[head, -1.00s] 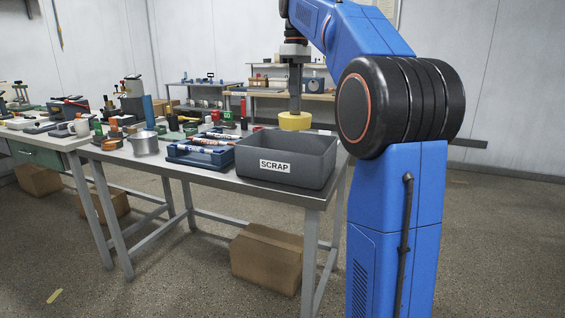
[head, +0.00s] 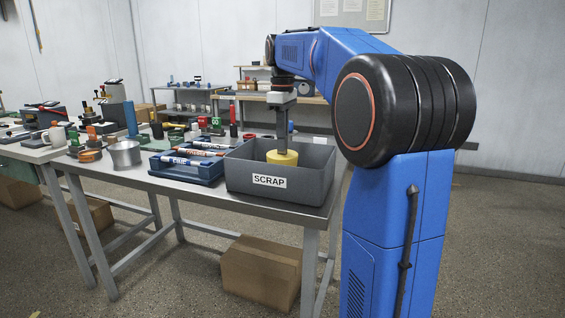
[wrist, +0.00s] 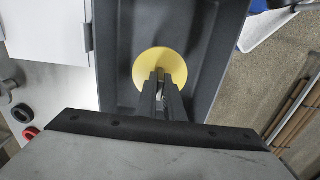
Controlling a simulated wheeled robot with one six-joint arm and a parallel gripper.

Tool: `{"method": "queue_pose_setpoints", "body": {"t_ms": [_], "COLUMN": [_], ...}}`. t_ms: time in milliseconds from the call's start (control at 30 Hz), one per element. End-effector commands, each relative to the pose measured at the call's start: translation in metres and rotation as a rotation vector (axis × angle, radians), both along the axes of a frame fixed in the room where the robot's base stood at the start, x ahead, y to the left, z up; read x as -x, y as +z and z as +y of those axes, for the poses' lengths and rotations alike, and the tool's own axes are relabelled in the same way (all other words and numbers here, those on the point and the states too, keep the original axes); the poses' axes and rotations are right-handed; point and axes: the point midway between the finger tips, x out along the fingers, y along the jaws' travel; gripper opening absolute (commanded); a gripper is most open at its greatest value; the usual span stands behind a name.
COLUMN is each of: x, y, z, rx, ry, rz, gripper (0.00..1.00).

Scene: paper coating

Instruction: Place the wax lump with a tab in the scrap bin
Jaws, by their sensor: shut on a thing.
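The wax lump (head: 282,157) is a yellow round block. It also shows in the wrist view (wrist: 149,64), where the fingertips meet over it. My gripper (head: 281,148) points straight down and is shut on it, seemingly by the tab, which the fingers hide. The scrap bin (head: 268,182) is a dark grey open box with a white SCRAP label, at the right end of the table. The lump is inside the bin's opening, its upper part level with the rim. Its underside is hidden by the front wall, so I cannot tell whether it touches the floor.
A blue tray (head: 187,174) with several markers stands just left of the bin. A metal pot (head: 125,154) is further left. Tools and a red and a black upright item crowd the table's back. A cardboard box (head: 262,275) is under the table.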

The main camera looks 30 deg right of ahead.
Motion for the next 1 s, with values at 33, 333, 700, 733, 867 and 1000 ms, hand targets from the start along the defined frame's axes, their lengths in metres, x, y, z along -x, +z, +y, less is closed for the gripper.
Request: {"method": "queue_pose_setpoints", "body": {"t_ms": [33, 333, 700, 733, 867, 1000], "x": [0.000, 0.001, 0.000, 0.000, 0.000, 0.000], "y": [-0.006, -0.027, -0.055, -0.055, -0.056, -0.058], "z": [0.000, 0.000, 0.000, 0.000, 0.000, 0.000], "rx": [0.000, 0.000, 0.000, 0.000, 0.000, 0.000], "ry": [0.000, 0.000, 0.000, 0.000, 0.000, 0.000], "rz": [0.000, 0.000, -0.001, -0.001, -0.001, -0.001], "gripper": [0.00, 0.00, 0.00, 0.00, 0.00, 0.22]}}
